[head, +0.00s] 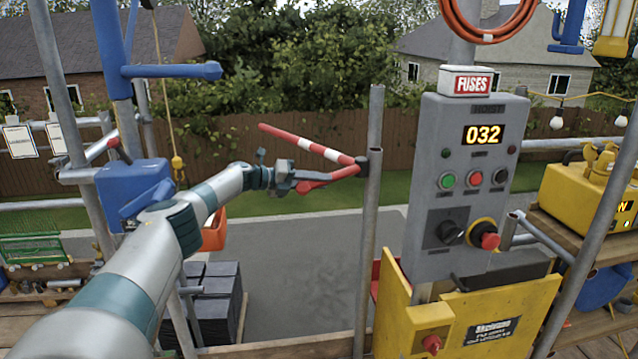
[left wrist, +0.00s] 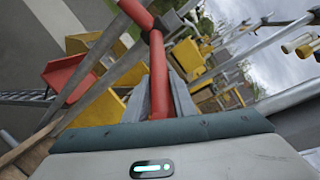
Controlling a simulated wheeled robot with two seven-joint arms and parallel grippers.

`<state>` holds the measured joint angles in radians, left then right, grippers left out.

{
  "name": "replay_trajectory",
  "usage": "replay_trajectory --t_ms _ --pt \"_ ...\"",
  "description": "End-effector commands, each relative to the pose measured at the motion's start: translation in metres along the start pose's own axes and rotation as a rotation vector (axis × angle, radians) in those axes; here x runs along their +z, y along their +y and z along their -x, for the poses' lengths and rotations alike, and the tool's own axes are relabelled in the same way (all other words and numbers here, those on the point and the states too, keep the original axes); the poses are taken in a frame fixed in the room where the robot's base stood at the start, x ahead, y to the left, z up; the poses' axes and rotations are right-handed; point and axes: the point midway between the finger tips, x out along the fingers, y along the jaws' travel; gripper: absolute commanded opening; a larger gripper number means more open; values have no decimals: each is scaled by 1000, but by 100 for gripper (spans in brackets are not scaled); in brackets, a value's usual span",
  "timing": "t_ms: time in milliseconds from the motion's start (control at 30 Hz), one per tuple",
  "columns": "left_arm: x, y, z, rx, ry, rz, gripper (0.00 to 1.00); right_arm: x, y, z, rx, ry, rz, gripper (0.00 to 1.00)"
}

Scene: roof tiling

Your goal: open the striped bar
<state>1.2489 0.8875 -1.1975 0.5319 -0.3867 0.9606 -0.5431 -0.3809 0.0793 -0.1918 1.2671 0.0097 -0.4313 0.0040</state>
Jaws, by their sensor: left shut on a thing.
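The striped bar (head: 312,147) is red and white and joins a dark sleeve on an upright grey post at its right end. Its free end points left and slightly up over the paved ground. A second red rail (head: 346,172) runs from the same sleeve down and left. My left gripper (head: 299,181) is shut on this lower red rail, left of the post. In the left wrist view, the red rail (left wrist: 158,70) runs between the two grey fingers (left wrist: 160,98) toward a joint. My right gripper is not in view.
A grey control box (head: 462,215) with buttons and a "032" display stands right of the post. A yellow panel (head: 490,322) is below it. Grey scaffold poles stand on both sides.

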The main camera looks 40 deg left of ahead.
Motion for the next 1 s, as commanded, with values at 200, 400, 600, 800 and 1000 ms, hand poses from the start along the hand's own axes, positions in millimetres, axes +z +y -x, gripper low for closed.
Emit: replay_trajectory --t_ms 200,400,600,800,1000 --pt "-6 4 -2 5 14 -1 42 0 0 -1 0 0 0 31" --pt "-4 2 -1 2 8 0 42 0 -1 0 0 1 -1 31" --pt "1 -4 1 1 6 -1 42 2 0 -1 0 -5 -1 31" --pt "12 -23 6 -1 7 -3 42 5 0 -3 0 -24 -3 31" --pt "14 -48 2 -6 10 -2 42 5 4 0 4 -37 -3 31"
